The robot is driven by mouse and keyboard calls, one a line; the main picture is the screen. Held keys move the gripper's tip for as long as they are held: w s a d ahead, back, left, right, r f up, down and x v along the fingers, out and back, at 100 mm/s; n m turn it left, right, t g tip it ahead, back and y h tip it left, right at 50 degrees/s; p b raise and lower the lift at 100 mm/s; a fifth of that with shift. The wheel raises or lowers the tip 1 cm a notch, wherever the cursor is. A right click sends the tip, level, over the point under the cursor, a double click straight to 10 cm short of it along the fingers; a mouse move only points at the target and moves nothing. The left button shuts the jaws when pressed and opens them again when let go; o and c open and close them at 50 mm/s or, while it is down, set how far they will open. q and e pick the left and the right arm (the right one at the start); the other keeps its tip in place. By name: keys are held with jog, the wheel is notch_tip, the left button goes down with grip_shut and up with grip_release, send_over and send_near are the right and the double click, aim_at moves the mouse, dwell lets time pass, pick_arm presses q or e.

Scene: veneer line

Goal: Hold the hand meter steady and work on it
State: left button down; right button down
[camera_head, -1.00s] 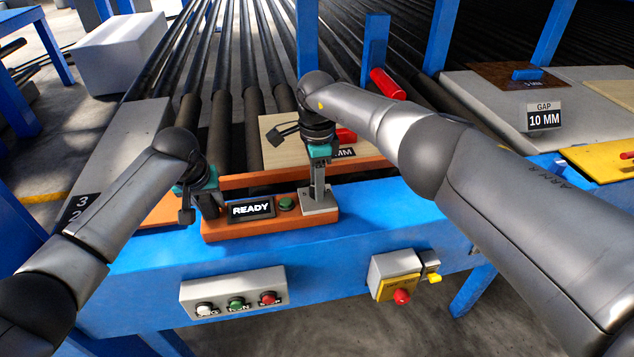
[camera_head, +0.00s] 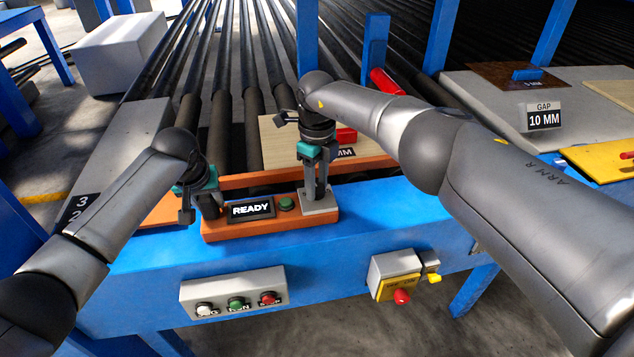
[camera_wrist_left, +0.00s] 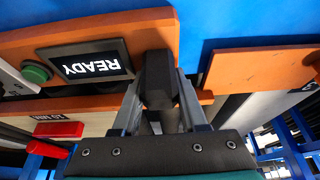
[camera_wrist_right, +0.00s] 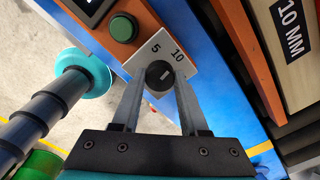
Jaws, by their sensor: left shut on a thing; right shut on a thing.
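The hand meter (camera_head: 268,228) is an orange bar at the blue bench's edge. Its display (camera_head: 250,209) reads READY, with a green button (camera_head: 286,203) beside it. My left gripper (camera_head: 208,207) is shut on a black grip (camera_wrist_left: 158,80) at the meter's left end. My right gripper (camera_head: 318,193) is shut on the black dial knob (camera_wrist_right: 160,75), on a light plate (camera_wrist_right: 180,68) marked 5 and 10. The knob's white line leans up and right, toward the 10 side; its exact setting is hard to tell. In the head view my right fingers hide the knob.
Behind the meter lies a pale wood board (camera_head: 278,142) on dark rollers. On the bench's front are a button box (camera_head: 235,292) and a grey-yellow switch box (camera_head: 397,275). A GAP 10 MM sign (camera_head: 544,117) stands at right.

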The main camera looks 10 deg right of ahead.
aim_at(317, 187)
pick_arm(q)
jog(key=shift+s+a+f, duration=0.1)
jog(key=shift+s+f, duration=0.1)
jog(key=shift+f, duration=0.1)
pick_arm(e)
jog(key=shift+m, duration=0.8)
jog(key=shift+c, duration=2.1)
grip_release()
notch_tip(317, 187, up, 12)
